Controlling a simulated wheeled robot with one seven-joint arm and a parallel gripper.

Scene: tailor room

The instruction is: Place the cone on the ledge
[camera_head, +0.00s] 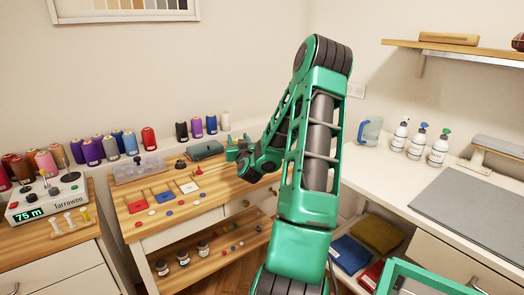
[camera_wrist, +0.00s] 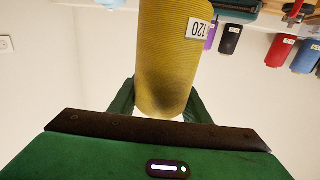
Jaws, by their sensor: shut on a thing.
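The cone is a yellow thread cone (camera_wrist: 172,55) with a white label. My gripper (camera_wrist: 158,95) is shut on it in the wrist view, with green fingers on either side. In the head view my gripper (camera_head: 240,150) is above the back right of the wooden worktable, and I cannot make out the yellow cone there. The ledge (camera_head: 166,147) runs along the wall behind the worktable. Several thread cones stand on it, including a red one (camera_head: 148,138), a black one (camera_head: 181,132) and a pale one (camera_head: 225,121).
The worktable (camera_head: 185,222) holds a clear box (camera_head: 138,170), a grey-green case (camera_head: 205,150) and small coloured pieces. A machine (camera_head: 47,205) stands at the left. White bottles (camera_head: 438,150) and a blue jug (camera_head: 370,131) stand on the right counter. Bare ledge shows between the red and black cones.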

